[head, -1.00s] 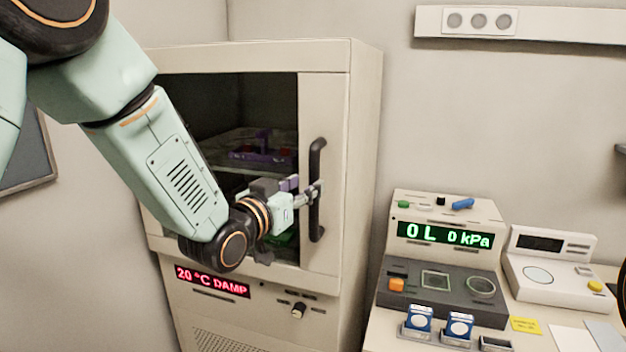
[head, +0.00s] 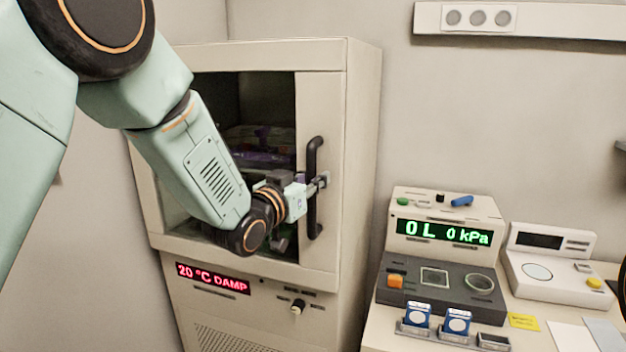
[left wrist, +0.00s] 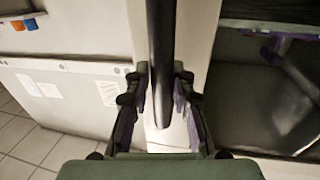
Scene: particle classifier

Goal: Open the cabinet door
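The cabinet door (head: 322,258) is cream with a dark window, and it looks shut against the cabinet. Its vertical black handle (head: 313,218) is on the door's right side. My left gripper (head: 320,182) reaches the handle at about mid-height, coming from the left. In the left wrist view the handle (left wrist: 161,45) stands between the two fingers of my left gripper (left wrist: 160,90). A narrow gap shows on each side of the bar, so the fingers are around it but look apart from it. My right gripper is not in view.
A purple item (head: 262,160) sits inside behind the window. A red display (head: 213,279) and a knob (head: 298,307) are below the door. A bench with a pressure unit (head: 445,232) and a white device (head: 550,265) stands to the right.

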